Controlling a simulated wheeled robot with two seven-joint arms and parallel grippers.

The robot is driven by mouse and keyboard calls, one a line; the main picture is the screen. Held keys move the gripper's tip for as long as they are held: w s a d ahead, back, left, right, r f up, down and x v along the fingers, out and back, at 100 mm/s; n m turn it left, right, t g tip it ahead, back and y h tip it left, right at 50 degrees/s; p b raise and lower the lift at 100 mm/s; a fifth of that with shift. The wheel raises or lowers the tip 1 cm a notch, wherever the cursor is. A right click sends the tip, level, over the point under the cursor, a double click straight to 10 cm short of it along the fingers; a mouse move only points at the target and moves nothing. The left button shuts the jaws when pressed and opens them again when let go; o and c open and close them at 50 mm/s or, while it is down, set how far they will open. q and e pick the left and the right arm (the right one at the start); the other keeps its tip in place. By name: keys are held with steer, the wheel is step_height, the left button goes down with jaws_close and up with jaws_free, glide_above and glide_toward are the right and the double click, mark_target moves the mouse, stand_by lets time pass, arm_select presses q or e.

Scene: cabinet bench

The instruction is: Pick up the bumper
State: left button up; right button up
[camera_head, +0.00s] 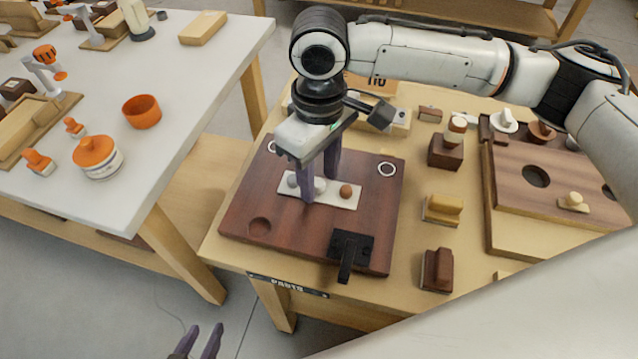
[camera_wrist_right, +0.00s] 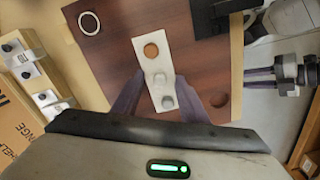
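No part is labelled as the bumper, and I cannot tell for sure which one it is. My right gripper (camera_head: 319,184) is over the plate, fingers apart. In the right wrist view the plate (camera_wrist_right: 143,44) runs between the fingers, with a grey knob (camera_wrist_right: 168,102) near them; contact is unclear. My left gripper (camera_head: 199,341) is open and empty at the bottom, away from the bench.
A black lever block (camera_head: 351,248) stands on the board's front edge. Several brown and yellow blocks (camera_head: 443,209) stand to its right, beside a wooden tray (camera_head: 510,175). A white table (camera_head: 190,100) with an orange bowl (camera_head: 142,111) is at left, across a gap.

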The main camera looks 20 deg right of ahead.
steer(key=shift+c, duration=0.4)
steer(key=c, duration=0.7)
arm_select(q)
steer(key=shift+s+f, duration=0.3)
steer(key=shift+s, duration=0.05)
arm_select(e)
steer(key=shift+c, duration=0.3)
steer(key=shift+c, duration=0.2)
